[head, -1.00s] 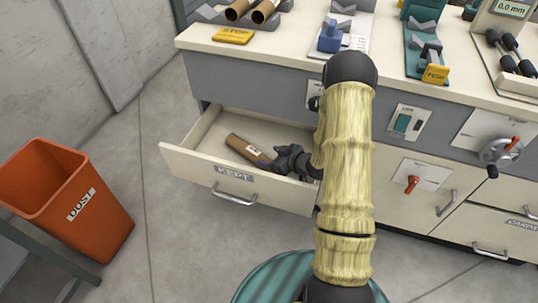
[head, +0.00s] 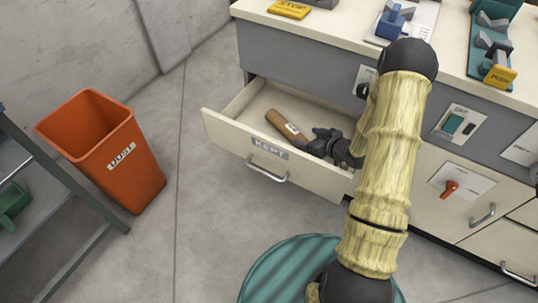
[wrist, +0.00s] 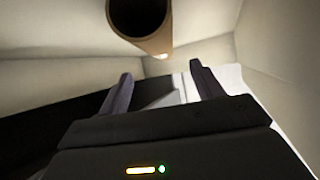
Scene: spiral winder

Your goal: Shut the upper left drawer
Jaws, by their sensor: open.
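The upper left drawer (head: 226,136), with a pale front marked KEPT, stands pulled out from the grey and cream cabinet. A brown cardboard tube (head: 282,122) with a pale label lies inside it. In the wrist view the tube (wrist: 142,22) shows its open end just ahead of the fingers. My gripper (head: 316,142) is inside or just over the right part of the drawer, behind its front panel. In the wrist view my gripper (wrist: 162,82) has its two dark fingers apart with nothing between them. The drawer's metal handle (head: 266,172) is on the outside of the front.
An orange bin (head: 140,180) marked DUST stands on the floor to the left, beside a grey metal frame (head: 62,172). The worktop (head: 345,30) holds blue and green fixtures. A red-handled switch (head: 450,188) is on the cabinet front.

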